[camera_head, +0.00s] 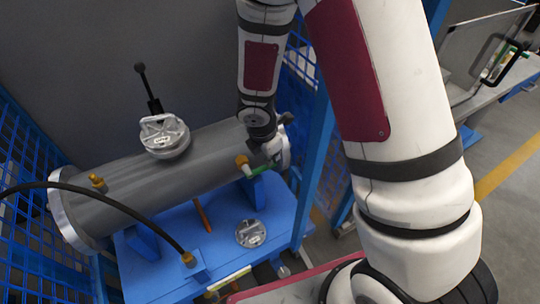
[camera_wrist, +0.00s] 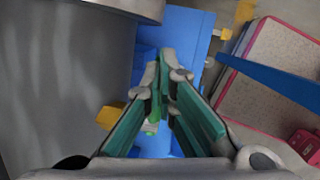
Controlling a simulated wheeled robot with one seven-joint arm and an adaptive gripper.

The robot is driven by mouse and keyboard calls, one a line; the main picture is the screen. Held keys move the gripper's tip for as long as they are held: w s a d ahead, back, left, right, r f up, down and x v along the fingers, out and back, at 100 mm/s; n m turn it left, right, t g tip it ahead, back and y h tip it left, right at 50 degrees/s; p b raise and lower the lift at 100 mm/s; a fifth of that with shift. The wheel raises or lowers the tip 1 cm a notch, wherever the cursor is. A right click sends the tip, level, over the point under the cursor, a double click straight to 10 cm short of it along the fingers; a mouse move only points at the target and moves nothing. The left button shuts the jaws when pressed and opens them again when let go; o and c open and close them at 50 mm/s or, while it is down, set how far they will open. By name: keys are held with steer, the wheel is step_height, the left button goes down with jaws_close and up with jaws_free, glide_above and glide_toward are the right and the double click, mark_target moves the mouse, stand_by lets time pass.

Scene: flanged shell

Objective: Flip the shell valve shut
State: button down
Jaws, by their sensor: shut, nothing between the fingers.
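The shell (camera_head: 200,158) is a grey cylinder lying across a blue stand. My gripper (camera_head: 272,152) is just above the lever at the shell's right end. Its green-padded fingers (camera_wrist: 167,65) are shut with nothing between them. Whether they touch the lever I cannot tell.
A round metal cover with a black lever (camera_head: 165,137) sits on top of the shell. Another round metal part (camera_head: 250,233) lies on the blue stand (camera_head: 190,250). A black hose (camera_head: 100,195) crosses the front left. Blue mesh fencing (camera_head: 25,140) stands left, and a blue post (camera_head: 318,150) right.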

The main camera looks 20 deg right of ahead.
stand_by(0.4)
steer(key=shift+a+r, duration=0.1)
steer(key=shift+r, duration=0.4)
steer(key=shift+v, duration=1)
steer(key=s+a, duration=0.8)
steer(key=a, duration=0.1)
steer(key=shift+s, duration=0.15)
